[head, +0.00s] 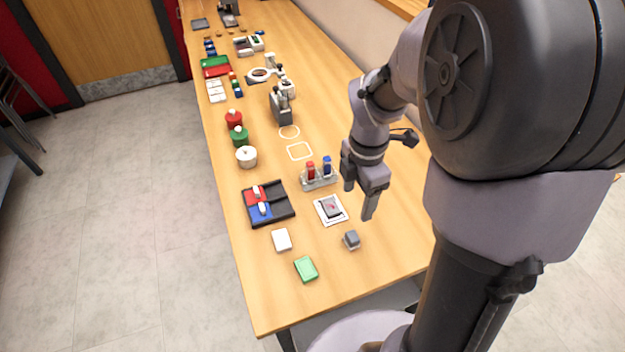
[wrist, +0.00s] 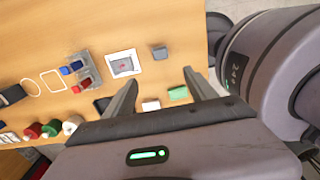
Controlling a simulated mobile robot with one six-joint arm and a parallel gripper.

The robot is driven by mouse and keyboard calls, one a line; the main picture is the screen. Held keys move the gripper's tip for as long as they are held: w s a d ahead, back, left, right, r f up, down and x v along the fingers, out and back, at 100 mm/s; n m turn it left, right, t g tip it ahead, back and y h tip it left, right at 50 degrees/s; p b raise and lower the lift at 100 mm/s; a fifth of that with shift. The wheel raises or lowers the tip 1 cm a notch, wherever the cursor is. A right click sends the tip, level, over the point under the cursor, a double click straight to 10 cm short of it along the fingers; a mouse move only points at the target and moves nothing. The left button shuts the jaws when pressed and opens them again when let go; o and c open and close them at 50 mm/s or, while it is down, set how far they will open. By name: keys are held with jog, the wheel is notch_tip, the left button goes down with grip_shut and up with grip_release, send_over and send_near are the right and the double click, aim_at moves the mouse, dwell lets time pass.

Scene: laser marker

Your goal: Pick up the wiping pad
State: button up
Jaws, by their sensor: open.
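Two small pads lie flat near the table's front end in the head view: a green one (head: 306,269) and a white one (head: 282,240). I cannot tell for certain which is the wiping pad. In the wrist view the green pad (wrist: 177,93) and the white pad (wrist: 151,105) show between my fingers, beyond the gripper body. My gripper (head: 358,202) is open and empty, pointing down above the table, to the right of and farther back than both pads. Its fingers also show in the wrist view (wrist: 160,77). Neither pad is touched.
A black tray (head: 282,212) with red and blue parts and a marker rack (head: 319,184) stand close by. Bare wood surrounds the green pad.

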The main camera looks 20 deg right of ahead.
aim_at(353, 235)
jog(key=f+b, duration=0.3)
jog(key=f, duration=0.3)
jog(key=f+b, duration=0.3)
jog(key=f, duration=0.2)
jog(key=f+b, duration=0.3)
jog(key=f, duration=0.3)
jog(key=shift+s+d+f, duration=0.1)
jog(key=shift+d+f, duration=0.2)
jog(key=shift+f, duration=0.05)
jog(key=shift+r, duration=0.2)
jog(key=shift+c, duration=0.3)
grip_shut()
